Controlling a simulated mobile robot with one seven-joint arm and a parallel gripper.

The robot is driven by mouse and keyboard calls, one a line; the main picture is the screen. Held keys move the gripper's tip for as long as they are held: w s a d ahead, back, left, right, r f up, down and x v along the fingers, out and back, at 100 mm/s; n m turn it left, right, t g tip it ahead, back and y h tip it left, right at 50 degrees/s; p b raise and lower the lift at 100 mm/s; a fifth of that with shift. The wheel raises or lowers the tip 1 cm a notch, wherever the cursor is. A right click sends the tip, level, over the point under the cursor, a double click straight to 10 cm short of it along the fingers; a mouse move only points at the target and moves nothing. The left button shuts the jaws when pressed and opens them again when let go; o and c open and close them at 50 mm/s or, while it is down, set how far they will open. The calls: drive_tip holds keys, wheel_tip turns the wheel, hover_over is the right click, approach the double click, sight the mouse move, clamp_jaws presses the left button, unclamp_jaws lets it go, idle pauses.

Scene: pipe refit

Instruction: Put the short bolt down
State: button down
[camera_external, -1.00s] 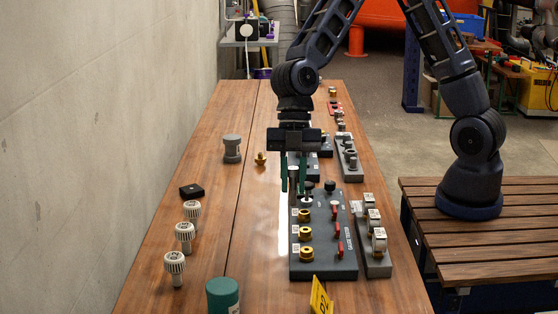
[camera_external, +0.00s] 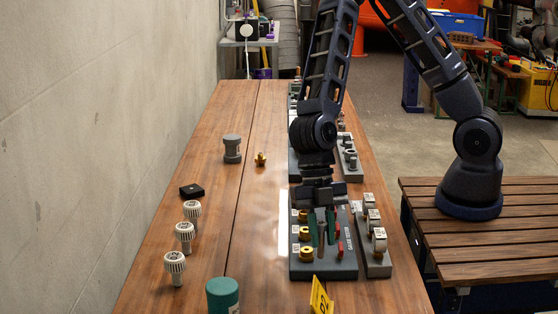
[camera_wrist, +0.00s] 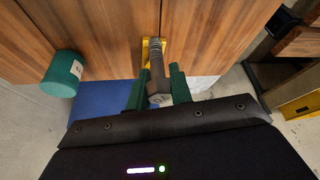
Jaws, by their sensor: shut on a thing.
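My gripper (camera_external: 322,240) has green fingers and points down over the dark board on the bench. In the wrist view, my gripper (camera_wrist: 156,88) is shut on the short bolt (camera_wrist: 156,66), a grey bolt with a threaded shank and a wider head near the fingers. In the external view, the bolt (camera_external: 321,243) shows as a small grey piece between the fingers. I cannot tell whether its lower end touches the board.
The dark board (camera_external: 325,268) carries brass fittings (camera_external: 306,254) and red levers. A grey block with white-labelled clamps (camera_external: 379,240) stands to its right. A yellow sign (camera_external: 320,298) and a green cylinder (camera_external: 223,295) stand at the front.

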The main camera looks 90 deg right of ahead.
sight(319, 255)
drive_tip(key=shift+f, duration=4.25)
drive_tip(key=shift+f, duration=0.15)
drive_tip(key=c, duration=1.3)
unclamp_jaws()
drive_tip(key=shift+o, duration=0.2)
drive_tip(key=v, duration=1.2)
drive_tip(key=shift+d, duration=0.15)
